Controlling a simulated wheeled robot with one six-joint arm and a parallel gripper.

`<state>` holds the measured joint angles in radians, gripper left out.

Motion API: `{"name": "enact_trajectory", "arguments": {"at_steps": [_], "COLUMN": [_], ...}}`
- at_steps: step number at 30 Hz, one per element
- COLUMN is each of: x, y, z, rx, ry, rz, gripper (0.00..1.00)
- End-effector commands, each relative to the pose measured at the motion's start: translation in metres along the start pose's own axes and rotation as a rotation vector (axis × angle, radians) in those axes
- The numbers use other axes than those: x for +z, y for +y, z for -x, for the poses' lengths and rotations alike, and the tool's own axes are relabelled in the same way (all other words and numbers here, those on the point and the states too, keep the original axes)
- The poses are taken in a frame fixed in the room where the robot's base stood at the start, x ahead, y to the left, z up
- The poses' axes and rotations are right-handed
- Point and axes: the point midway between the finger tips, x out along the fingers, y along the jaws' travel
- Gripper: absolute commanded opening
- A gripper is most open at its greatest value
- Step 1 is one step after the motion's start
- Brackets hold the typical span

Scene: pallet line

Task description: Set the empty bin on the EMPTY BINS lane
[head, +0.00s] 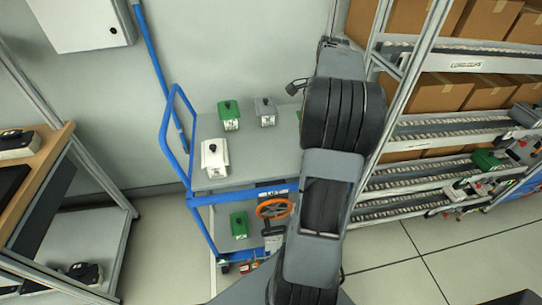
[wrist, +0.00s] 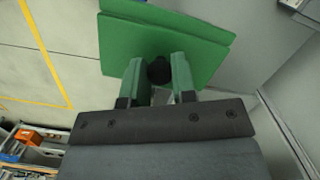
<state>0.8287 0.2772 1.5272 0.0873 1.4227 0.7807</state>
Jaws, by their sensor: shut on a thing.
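My gripper (wrist: 158,80) is in the wrist view, with two green fingers closed on the black knob (wrist: 158,70) of a green thing (wrist: 200,40). The green thing has a flat, wide top, and its inside does not show, so I cannot tell whether it is empty. In the head view my arm hides the gripper. I can read no EMPTY BINS sign in either view.
A blue-framed cart (head: 240,175) carries several knobbed boxes, among them a white one (head: 214,158) and a grey one (head: 265,110). A roller rack (head: 440,125) with cartons stands right. A wooden bench (head: 45,160) is left. Open floor (head: 430,255) lies front right.

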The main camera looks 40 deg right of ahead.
Motion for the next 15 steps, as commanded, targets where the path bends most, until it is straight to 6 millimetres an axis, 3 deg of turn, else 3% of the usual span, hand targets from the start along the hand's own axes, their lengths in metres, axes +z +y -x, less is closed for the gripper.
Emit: {"name": "enact_trajectory", "arguments": {"at_steps": [7, 15], "x": [0.013, 0.051], "y": [-0.016, -0.067], "z": [-0.010, -0.044], "rx": [0.002, 0.003], "ry": [-0.001, -0.002], "rz": [0.005, 0.003], "gripper": [0.00, 0.00]}}
